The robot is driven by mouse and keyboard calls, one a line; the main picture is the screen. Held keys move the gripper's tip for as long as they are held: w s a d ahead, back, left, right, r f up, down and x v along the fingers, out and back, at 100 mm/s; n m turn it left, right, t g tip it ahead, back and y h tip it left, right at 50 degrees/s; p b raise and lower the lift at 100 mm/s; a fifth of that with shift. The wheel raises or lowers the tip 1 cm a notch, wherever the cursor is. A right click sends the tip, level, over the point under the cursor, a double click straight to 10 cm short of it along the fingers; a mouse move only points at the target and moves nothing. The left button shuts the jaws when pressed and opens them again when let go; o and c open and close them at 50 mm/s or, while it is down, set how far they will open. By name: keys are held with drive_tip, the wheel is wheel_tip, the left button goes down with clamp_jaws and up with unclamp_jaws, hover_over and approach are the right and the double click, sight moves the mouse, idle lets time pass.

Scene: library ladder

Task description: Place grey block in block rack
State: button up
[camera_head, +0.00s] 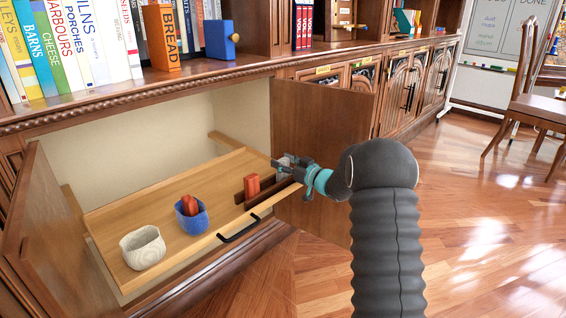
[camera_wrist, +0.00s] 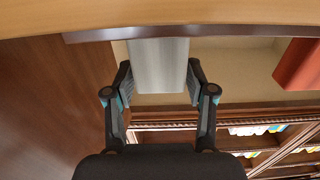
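The grey block (camera_wrist: 158,66) is between the two fingers of my gripper (camera_wrist: 160,82) in the wrist view, and both fingers appear to press on its sides. In the head view my gripper (camera_head: 284,166) is over the right end of the block rack (camera_head: 240,198), and the grey block is partly hidden by it. The rack is dark brown and holds a red block (camera_head: 252,185), which also shows in the wrist view (camera_wrist: 300,64). The grey block's lower end meets the rack's edge in the wrist view; I cannot tell whether it is seated.
The rack is on a pulled-out wooden shelf (camera_head: 150,200) with a black handle (camera_head: 239,230). A blue cup (camera_head: 191,220) with a red item and a whitish cup (camera_head: 142,247) stand to its left. The open cabinet door (camera_head: 318,130) is close behind my gripper.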

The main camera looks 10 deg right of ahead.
drive_tip(key=shift+o, duration=0.2)
drive_tip(key=shift+r, duration=0.2)
drive_tip(key=v, duration=1.2)
wheel_tip(320, 180, up, 8)
drive_tip(key=s+m+t+h, duration=0.1)
drive_tip(key=s+m+h, duration=0.15)
drive_tip(key=h, duration=0.45)
drive_tip(key=s+d+r+m+g+h, duration=0.1)
drive_tip(key=s+r+m+g+h, duration=0.25)
drive_tip(key=s, duration=0.55)
drive_tip(key=s+a+f+g, duration=0.2)
drive_tip(key=s, duration=0.8)
drive_tip(key=s+a+f+g, duration=0.2)
drive_tip(key=s+a, duration=0.1)
drive_tip(key=s, duration=0.8)
drive_tip(key=s+a+f+m+g, duration=0.1)
drive_tip(key=s+a+f+g, duration=0.1)
drive_tip(key=s, duration=0.9)
drive_tip(key=shift+a, duration=0.65)
